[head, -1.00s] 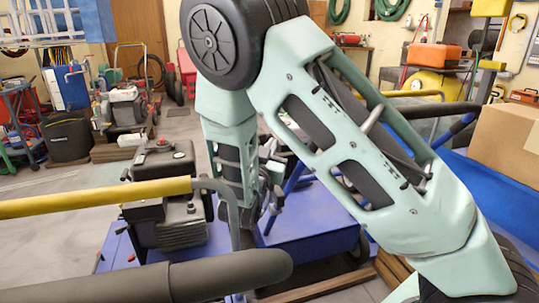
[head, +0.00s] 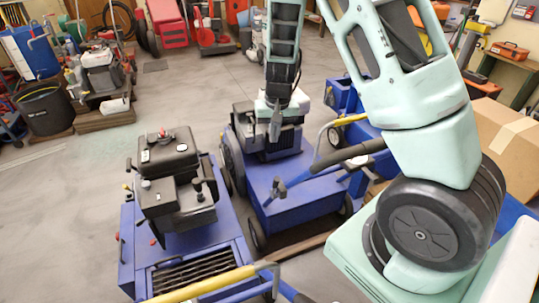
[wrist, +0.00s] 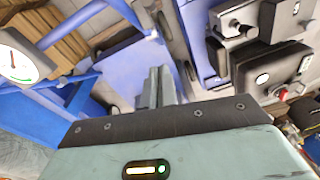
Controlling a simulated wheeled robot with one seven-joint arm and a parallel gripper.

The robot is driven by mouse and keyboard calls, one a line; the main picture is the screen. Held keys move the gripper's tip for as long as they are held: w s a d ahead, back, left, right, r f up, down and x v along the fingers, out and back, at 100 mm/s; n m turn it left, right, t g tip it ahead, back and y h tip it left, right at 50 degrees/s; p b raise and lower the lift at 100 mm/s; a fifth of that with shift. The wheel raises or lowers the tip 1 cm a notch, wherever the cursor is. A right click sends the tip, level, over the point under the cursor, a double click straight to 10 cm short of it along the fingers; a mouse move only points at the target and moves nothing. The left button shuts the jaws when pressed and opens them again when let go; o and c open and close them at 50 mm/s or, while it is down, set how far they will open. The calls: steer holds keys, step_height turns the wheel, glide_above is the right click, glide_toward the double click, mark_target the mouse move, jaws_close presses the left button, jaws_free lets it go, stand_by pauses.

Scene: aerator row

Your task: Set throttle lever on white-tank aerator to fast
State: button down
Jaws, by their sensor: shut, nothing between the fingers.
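Two blue aerators with black engines show in the head view. The nearer aerator (head: 190,240) has a black tank (head: 168,153) and a small dark knob-topped lever on its engine. The farther aerator (head: 290,185) stands to its right, its engine (head: 262,135) partly hidden by my arm. I cannot make out a white tank for sure; pale surfaces there blend with my wrist. My gripper (head: 274,130) points down in front of the farther engine, shut and empty. In the wrist view its fingers (wrist: 160,85) are together, with a black engine (wrist: 270,50) to their right. I cannot identify the throttle lever.
A yellow bar (head: 205,285) crosses the near foreground. A cardboard box (head: 505,140) stands at right. A white dial gauge (wrist: 15,58) shows in the wrist view. Grey floor (head: 75,215) is clear at left.

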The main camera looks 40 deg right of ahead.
mark_target(275, 185)
steer(key=shift+s+a+f+b, duration=0.35)
steer(key=shift+s+f, duration=0.2)
steer(key=shift+f, duration=1.25)
steer(key=shift+s+a+f+b, duration=0.2)
steer(key=shift+s+a+f, duration=0.25)
steer(key=shift+f, duration=1.3)
steer(key=shift+s+a+f+b, duration=0.3)
steer(key=shift+s+f, duration=0.3)
steer(key=shift+f, duration=1.2)
steer(key=shift+s+a+f+b, duration=0.2)
steer(key=shift+s+f+b, duration=0.05)
steer(key=shift+s+b, duration=0.35)
steer(key=shift+s+a, duration=0.15)
steer(key=shift+s, duration=0.15)
